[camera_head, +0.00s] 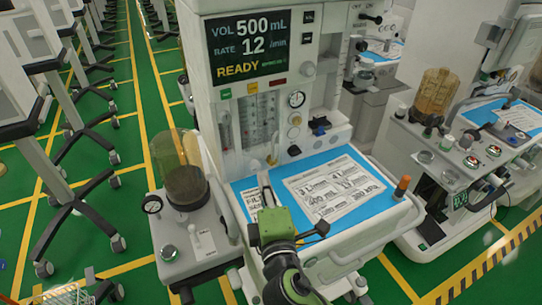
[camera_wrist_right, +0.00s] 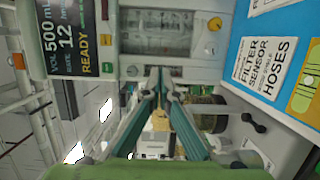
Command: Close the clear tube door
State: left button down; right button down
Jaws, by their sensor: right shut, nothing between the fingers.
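The clear tube panel (camera_head: 258,120) is on the front of the machine, below the screen, with several upright clear tubes behind it. It also shows sideways at the top of the wrist view (camera_wrist_right: 150,32). I cannot tell the door's clear pane from the tubes, nor how far it stands open. My right gripper (camera_head: 266,190) is below the tube panel, over the blue work surface, pointing toward the machine's front. In the wrist view its fingers (camera_wrist_right: 160,78) come together at the tips, shut and empty, apart from the panel. My left gripper is out of view.
The blue work surface (camera_head: 240,187) carries printed sheets (camera_head: 333,187). A clear canister (camera_head: 180,160) stands at its left, and an orange-topped item (camera_head: 402,185) at its right edge. Another cart (camera_head: 430,170) stands at right. Green floor lies at left.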

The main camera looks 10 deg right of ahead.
aim_at(274, 158)
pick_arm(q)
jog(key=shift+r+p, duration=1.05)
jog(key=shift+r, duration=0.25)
pick_arm(e)
jog(key=w+d, duration=0.2)
jog(key=w, duration=0.5)
jog(key=shift+w+d, duration=0.2)
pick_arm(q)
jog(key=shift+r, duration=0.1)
pick_arm(e)
jog(key=shift+d, duration=0.15)
pick_arm(q)
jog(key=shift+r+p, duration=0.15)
jog(key=shift+p, duration=0.15)
pick_arm(e)
jog(key=shift+w+d+n+y, duration=0.2)
jog(key=shift+d+n+y, duration=0.1)
jog(key=shift+y, duration=0.2)
